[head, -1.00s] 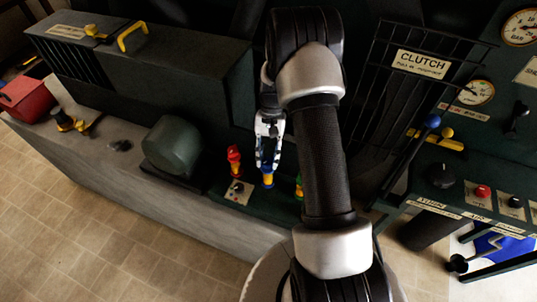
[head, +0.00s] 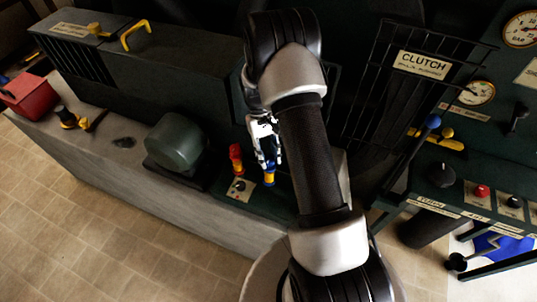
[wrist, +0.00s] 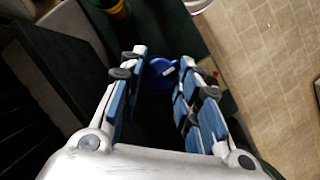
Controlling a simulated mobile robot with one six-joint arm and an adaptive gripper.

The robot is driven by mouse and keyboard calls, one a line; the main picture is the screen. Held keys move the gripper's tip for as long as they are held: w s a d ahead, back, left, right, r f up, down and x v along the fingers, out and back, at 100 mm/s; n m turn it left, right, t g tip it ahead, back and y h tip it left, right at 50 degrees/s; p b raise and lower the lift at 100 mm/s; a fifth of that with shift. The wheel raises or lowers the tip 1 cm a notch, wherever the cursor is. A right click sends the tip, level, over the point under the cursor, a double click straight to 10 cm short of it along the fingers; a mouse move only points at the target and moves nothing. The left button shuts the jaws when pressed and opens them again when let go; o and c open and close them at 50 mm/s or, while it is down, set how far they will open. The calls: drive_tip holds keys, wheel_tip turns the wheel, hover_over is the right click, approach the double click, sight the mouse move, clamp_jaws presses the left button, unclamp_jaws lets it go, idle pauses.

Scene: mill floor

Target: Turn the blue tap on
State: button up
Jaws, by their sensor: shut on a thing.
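The blue tap (head: 269,177), with a yellow lower part, stands on a dark green panel right of the red tap (head: 236,158). My gripper (head: 267,163) is over it, with its fingers around the blue handle. In the wrist view the blue handle (wrist: 161,72) shows between the tips of my gripper (wrist: 160,65), which is shut on it. Most of the tap below the handle is hidden there. How far the handle is turned I cannot tell.
A small black knob on a label plate (head: 239,188) sits just in front of the taps. A rounded green housing (head: 175,143) is to the left. A wire guard marked CLUTCH (head: 422,65) and a blue-knobbed lever (head: 432,121) are at the right.

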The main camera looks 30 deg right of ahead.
idle(0.3)
drive_tip(key=o, duration=1)
drive_tip(key=shift+o, duration=0.2)
drive_tip(key=v, duration=1.2)
